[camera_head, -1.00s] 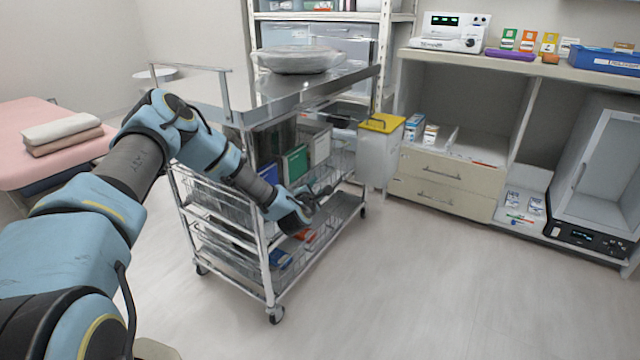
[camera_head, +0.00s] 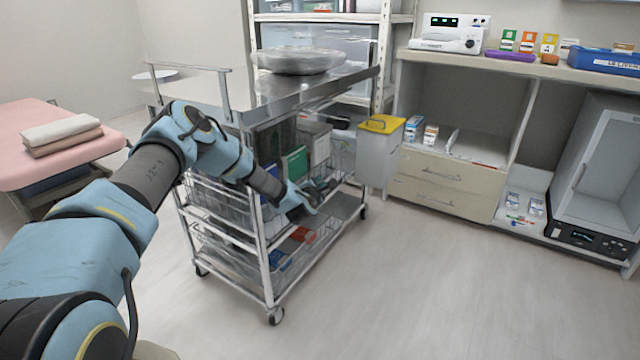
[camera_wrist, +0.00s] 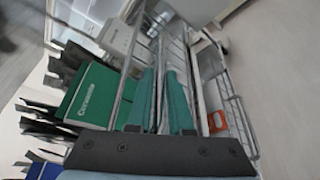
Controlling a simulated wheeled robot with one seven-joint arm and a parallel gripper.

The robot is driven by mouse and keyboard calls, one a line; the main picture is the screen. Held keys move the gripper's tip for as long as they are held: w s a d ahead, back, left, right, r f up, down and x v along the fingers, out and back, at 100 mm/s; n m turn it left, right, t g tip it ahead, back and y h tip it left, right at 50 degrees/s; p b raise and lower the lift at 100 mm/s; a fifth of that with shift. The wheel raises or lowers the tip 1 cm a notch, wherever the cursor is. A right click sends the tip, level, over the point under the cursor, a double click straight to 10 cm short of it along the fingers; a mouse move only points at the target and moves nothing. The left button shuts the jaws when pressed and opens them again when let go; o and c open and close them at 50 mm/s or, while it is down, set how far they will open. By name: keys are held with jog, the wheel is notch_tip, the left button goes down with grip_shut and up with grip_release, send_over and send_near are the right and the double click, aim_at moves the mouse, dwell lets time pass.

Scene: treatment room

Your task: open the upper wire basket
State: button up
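The upper wire basket (camera_head: 212,202) sits in the steel cart and holds upright folders, including a green one (camera_head: 295,164). It looks closed, level with the cart frame. My gripper (camera_head: 322,186) is at the cart's front side, by the upper basket's front, which the arm partly hides. In the wrist view my gripper's two teal fingers (camera_wrist: 160,72) stand apart with a narrow gap. Basket wires (camera_wrist: 172,45) show between and just beyond the fingertips. Whether the fingers touch them I cannot tell. The green folder (camera_wrist: 90,98) lies left of the fingers there.
A lower wire basket (camera_head: 225,262) with small boxes is below. The floor in front of the cart is clear.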

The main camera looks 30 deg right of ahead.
grip_shut()
dwell(1.0)
